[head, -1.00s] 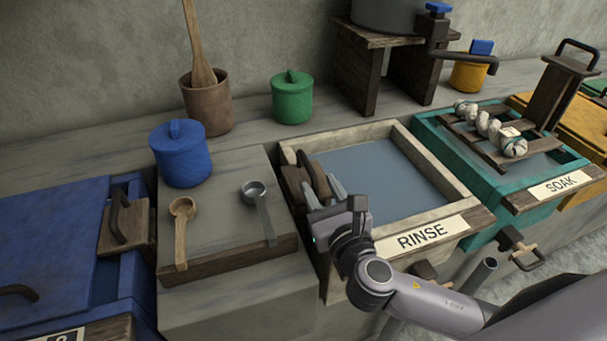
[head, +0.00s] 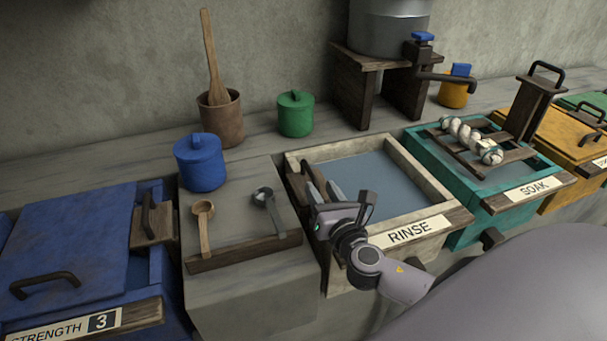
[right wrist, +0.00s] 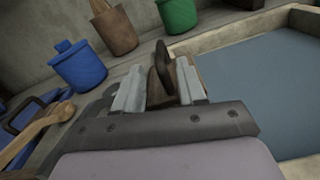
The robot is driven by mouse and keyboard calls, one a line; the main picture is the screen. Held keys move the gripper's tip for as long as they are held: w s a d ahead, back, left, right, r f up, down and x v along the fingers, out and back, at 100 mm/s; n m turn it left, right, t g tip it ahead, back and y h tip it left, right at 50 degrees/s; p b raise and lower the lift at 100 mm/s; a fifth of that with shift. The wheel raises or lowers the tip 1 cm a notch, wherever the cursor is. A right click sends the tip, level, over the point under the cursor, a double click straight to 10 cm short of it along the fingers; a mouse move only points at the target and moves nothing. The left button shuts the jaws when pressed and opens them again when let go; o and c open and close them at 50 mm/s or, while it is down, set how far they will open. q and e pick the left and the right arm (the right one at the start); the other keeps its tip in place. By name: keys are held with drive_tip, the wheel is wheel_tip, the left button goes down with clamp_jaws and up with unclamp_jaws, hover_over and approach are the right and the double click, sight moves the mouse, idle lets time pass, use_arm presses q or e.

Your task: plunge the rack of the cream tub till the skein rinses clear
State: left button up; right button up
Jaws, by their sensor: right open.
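The cream tub (head: 437,181), labelled RINSE, holds grey-blue liquid (head: 372,178). Its dark wooden rack handle (head: 295,182) stands at the tub's left end; it also shows in the right wrist view (right wrist: 161,62). No rack slats show above the liquid. The white twisted skein (head: 470,138) lies on the raised rack of the teal tub labelled SOAK (head: 490,205), not in the cream tub. My right gripper (head: 326,194) is open, its fingers pointing at the cream tub's handle. In the wrist view the handle appears between the fingertips; contact is unclear. My left gripper is out of view.
A ledge with two scoops (head: 202,225) and a blue pot (head: 200,163) lies left of the cream tub. A tap (head: 445,78) from a metal tank (head: 385,30) reaches out behind it. A blue lidded vat (head: 70,245) stands far left.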

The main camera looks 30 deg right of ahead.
sight(312, 172)
drive_tip(key=shift+x, duration=3.35)
drive_tip(key=shift+c, duration=0.3)
clamp_jaws()
